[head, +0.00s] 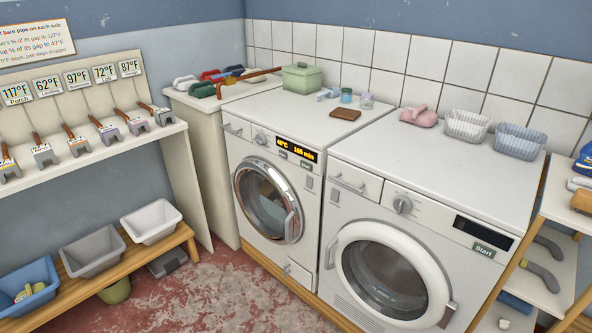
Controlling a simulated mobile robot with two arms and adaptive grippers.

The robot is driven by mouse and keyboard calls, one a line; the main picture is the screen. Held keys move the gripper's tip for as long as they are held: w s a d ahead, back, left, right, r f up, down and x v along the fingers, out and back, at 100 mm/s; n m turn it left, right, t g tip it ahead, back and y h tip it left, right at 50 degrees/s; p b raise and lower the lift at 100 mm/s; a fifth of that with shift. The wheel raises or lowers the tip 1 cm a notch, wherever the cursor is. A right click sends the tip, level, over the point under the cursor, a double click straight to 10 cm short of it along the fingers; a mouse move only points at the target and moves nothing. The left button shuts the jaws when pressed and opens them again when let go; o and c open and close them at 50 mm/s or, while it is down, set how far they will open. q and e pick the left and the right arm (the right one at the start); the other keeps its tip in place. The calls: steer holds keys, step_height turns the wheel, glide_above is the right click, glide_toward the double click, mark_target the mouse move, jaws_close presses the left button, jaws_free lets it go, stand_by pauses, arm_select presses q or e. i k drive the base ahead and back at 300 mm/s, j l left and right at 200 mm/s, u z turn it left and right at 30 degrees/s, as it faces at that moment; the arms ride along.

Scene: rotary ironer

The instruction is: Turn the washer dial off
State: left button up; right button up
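Two white front-loading machines stand side by side against the tiled wall. The left machine (247,108) has a chrome-ringed round door and a lit orange display (297,151) showing a temperature and minutes. Its round dial (260,138) is left of the display. The right machine (357,160) has a white-ringed door, a dark display (482,232) and a "Start" button. Its grey dial (403,204) sits left of that display, between it and the drawer. Which one is the washer is not labelled. Both doors look shut. Neither of my grippers is in view.
A green box (301,78), jars and a brown block (345,114) lie on the left machine; a pink item (419,116) and two baskets (467,125) on the right one. A bench with tubs (151,221) stands left. A wooden shelf (560,205) stands right. The red floor ahead is clear.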

mark_target(260, 138)
steer(key=i+j+z, duration=0.15)
steer(key=j, duration=0.2)
steer(key=i+j+z, duration=0.2)
steer(key=j, duration=0.2)
steer(key=j+z, duration=0.15)
steer(key=j, duration=0.2)
